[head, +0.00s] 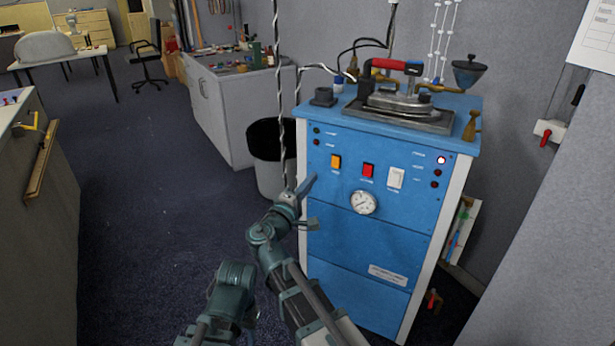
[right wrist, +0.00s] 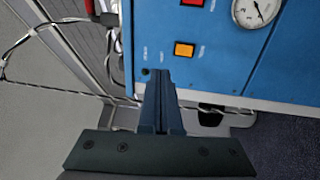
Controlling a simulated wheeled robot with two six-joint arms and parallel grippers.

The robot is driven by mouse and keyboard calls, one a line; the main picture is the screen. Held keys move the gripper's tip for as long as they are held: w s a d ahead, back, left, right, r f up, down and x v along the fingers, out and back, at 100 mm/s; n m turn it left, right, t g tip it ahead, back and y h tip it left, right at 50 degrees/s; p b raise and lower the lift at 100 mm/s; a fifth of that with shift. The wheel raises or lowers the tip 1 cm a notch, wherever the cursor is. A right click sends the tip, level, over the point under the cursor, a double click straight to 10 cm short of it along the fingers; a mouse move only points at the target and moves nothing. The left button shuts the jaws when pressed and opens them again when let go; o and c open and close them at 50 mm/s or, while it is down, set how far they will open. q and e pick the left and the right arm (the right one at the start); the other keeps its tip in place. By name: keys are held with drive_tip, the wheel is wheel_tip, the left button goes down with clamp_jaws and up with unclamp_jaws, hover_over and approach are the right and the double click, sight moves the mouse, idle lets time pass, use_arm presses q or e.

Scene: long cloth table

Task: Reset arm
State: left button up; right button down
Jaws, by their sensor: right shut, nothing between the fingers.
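My right gripper (head: 313,181) is in front of the left part of a blue steam-iron boiler cabinet (head: 400,240), below its buttons' left end. In the right wrist view, my right gripper (right wrist: 158,75) has its fingers together with nothing between them. The cabinet's front panel (right wrist: 230,65) fills the upper right of that view, with an orange button, a red button and a gauge. I cannot tell whether the fingertips touch the panel. My left gripper is not in view.
An iron (head: 398,100) rests on top of the cabinet. A black-lined bin (head: 268,178) stands left of it, with a twisted cable hanging in front. A grey workbench (head: 215,110) is behind. Open dark carpet (head: 150,220) lies to the left; a grey partition (head: 560,220) is at right.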

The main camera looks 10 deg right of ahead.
drive_tip(key=s+d+f+m+g, duration=0.5)
drive_tip(key=d+f+g, duration=0.15)
drive_tip(key=f, duration=0.25)
drive_tip(key=s+f+m+g+y, duration=0.3)
drive_tip(key=s+f+g+y, duration=0.2)
drive_tip(key=s+f+y, duration=0.5)
drive_tip(key=s+a+f+m+g+y, duration=0.2)
drive_tip(key=s+a+f+g+y, duration=0.1)
drive_tip(key=s+a+f, duration=0.25)
drive_tip(key=s+a+r+n+h+p, duration=0.1)
drive_tip(key=a+r+p, duration=0.4)
drive_tip(key=r+p, duration=0.5)
drive_tip(key=s+a+r+n+p, duration=0.3)
drive_tip(key=a+r+p, duration=0.3)
drive_tip(key=r+p, duration=0.3)
drive_tip(key=shift+s+a+r+h+p, duration=0.15)
drive_tip(key=shift+s+r+h+p, duration=0.25)
drive_tip(key=shift+s, duration=0.3)
